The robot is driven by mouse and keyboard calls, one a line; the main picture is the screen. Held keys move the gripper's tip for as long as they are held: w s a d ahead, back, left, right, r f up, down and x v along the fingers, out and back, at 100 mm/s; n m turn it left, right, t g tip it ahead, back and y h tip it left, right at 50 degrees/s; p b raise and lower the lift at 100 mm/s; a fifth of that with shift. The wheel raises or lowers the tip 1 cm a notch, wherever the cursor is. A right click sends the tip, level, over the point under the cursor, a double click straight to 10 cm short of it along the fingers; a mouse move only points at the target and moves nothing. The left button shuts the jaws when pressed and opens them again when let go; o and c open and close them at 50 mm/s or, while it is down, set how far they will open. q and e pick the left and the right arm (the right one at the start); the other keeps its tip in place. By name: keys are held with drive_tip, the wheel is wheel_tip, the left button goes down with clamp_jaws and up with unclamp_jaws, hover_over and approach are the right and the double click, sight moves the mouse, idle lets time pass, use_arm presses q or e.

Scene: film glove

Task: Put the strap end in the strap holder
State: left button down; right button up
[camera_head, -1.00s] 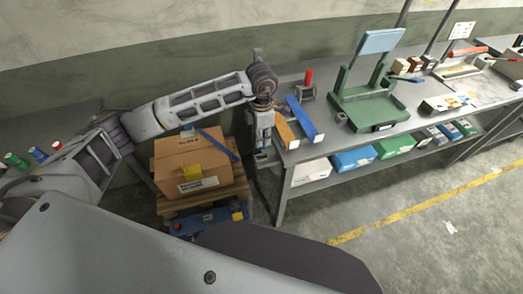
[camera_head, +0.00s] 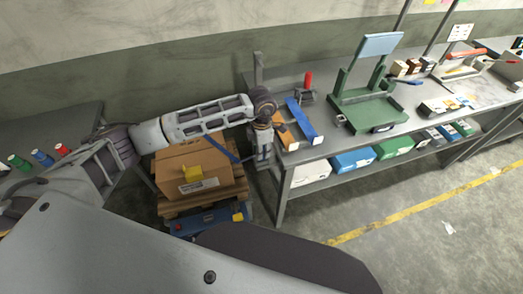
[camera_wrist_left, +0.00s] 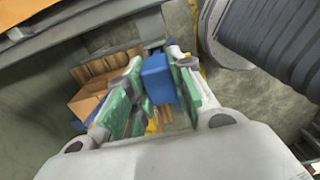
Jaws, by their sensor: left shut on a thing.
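My left gripper (camera_head: 264,163) points down beside the left end of the workbench, just right of the carton. In the left wrist view, its green-padded fingers (camera_wrist_left: 155,92) are shut on a blue piece (camera_wrist_left: 158,80), which looks like the strap end. The blue strap (camera_head: 220,148) runs across the carton's top towards the gripper. I cannot tell for sure which thing is the strap holder. My right gripper is not in view.
The grey workbench (camera_head: 335,148) carries an orange piece (camera_head: 285,137), a blue piece (camera_head: 303,120), a red-handled tool (camera_head: 308,82) and a green stand (camera_head: 368,108). Several bins stand on its lower shelf. Floor to the right is free.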

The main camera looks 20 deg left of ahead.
use_arm(q)
drive_tip(key=shift+f, duration=0.45)
drive_tip(key=shift+f, duration=0.2)
drive_tip(key=c, duration=1.2)
unclamp_jaws()
drive_tip(key=shift+c, duration=0.2)
drive_tip(key=shift+r, duration=0.25)
drive_tip(key=shift+r, duration=0.4)
wheel_tip(320, 180, up, 11)
drive_tip(key=b, duration=0.2)
